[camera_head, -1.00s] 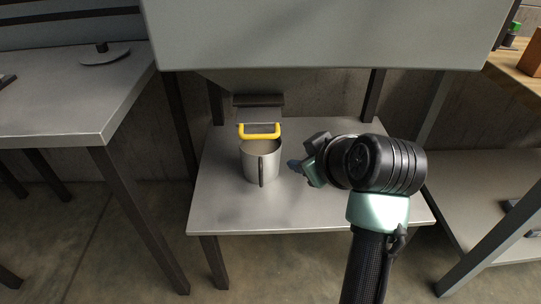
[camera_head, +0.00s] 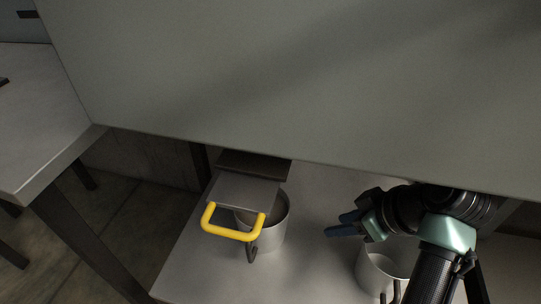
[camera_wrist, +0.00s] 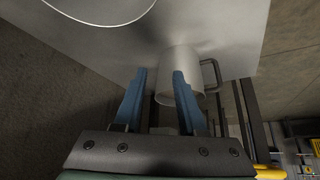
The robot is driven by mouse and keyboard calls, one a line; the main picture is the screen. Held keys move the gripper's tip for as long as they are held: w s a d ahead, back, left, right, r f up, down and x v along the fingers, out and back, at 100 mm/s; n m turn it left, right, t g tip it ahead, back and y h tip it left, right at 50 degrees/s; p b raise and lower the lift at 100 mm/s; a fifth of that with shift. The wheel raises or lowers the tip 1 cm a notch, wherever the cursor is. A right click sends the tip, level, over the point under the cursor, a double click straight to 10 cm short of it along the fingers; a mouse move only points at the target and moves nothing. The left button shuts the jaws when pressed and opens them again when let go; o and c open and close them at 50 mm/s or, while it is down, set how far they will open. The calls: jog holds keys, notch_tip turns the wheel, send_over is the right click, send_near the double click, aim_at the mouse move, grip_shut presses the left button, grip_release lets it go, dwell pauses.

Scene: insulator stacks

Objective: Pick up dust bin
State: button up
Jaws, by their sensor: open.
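Two grey cylindrical bins with side handles stand on the low metal table in the head view. One bin (camera_head: 273,230) is at the left, partly under a chute with a yellow handle (camera_head: 232,234). The other bin (camera_head: 378,268) is at the right, partly hidden by my arm. My gripper (camera_head: 346,225) is open, with its blue fingers pointing left between the two bins, apart from the left one. In the wrist view, the open fingers (camera_wrist: 159,76) show with a handled bin (camera_wrist: 183,60) behind the right finger. Nothing is visibly held.
The low table (camera_head: 320,280) has bare surface between the bins. A large grey panel (camera_head: 280,80) overhangs it and fills the upper head view. Another grey table (camera_head: 40,120) stands at the left. A round pale rim (camera_wrist: 140,12) shows at the wrist view's top left.

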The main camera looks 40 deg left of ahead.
jog(key=b, duration=0.3)
send_near(287, 196)
notch_tip(287, 196, down, 4)
jog(key=a, duration=0.1)
jog(key=b+x, duration=0.1)
jog(key=x, duration=0.1)
jog(key=b+x, duration=0.1)
jog(key=a+b+x, duration=0.1)
jog(key=x, duration=0.1)
jog(key=shift+w+a+r, duration=0.1)
jog(key=shift+w+a, duration=0.1)
grip_shut()
jog(key=shift+r, duration=0.1)
dwell(0.8)
